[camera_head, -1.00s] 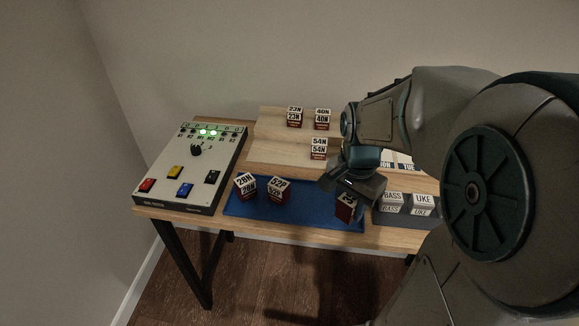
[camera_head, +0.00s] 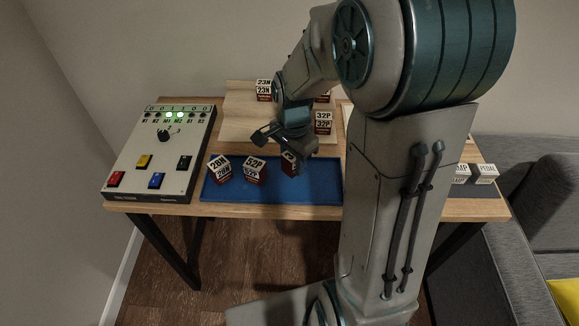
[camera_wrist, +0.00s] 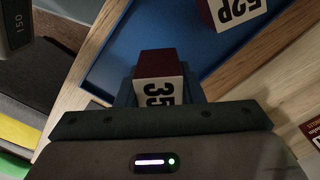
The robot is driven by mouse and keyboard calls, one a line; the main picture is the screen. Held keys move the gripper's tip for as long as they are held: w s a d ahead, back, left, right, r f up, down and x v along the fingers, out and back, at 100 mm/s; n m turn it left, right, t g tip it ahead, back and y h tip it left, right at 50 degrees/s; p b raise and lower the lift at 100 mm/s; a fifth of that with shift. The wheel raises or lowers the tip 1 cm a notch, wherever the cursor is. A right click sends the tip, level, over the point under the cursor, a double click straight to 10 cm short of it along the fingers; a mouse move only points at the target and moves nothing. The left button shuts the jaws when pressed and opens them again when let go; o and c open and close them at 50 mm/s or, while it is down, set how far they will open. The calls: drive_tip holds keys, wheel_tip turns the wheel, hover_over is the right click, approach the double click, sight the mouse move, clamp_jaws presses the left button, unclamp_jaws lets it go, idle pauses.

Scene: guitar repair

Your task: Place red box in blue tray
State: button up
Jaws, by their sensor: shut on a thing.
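My gripper (camera_head: 287,150) is shut on a small red and white box (camera_head: 288,164), which shows in the wrist view with a dark red face and "35" on its white face (camera_wrist: 158,88). The gripper hides part of the box in the head view. The box is over the middle of the blue tray (camera_head: 320,186); I cannot tell whether it touches the tray floor. The tray also shows in the wrist view (camera_wrist: 195,45). Two other red and white boxes, "28N" (camera_head: 220,168) and "52P" (camera_head: 254,169), stand in the tray's left half.
A control panel (camera_head: 163,140) with coloured buttons stands left of the tray. Behind the tray, a wooden stand (camera_head: 240,122) holds boxes "23N" (camera_head: 263,90) and "32P" (camera_head: 323,122). White blocks (camera_head: 485,174) lie at right, beside a grey sofa (camera_head: 545,190). The tray's right part is clear.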

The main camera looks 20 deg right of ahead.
sight(291, 171)
drive_tip(key=shift+w+a+f, duration=0.2)
drive_tip(key=shift+w+f, duration=0.15)
drive_tip(key=shift+w, duration=0.05)
drive_tip(key=shift+f, duration=1.9)
drive_tip(key=shift+f, duration=0.2)
drive_tip(key=o, duration=1.1)
drive_tip(key=shift+c, duration=0.2)
drive_tip(key=shift+r, duration=0.1)
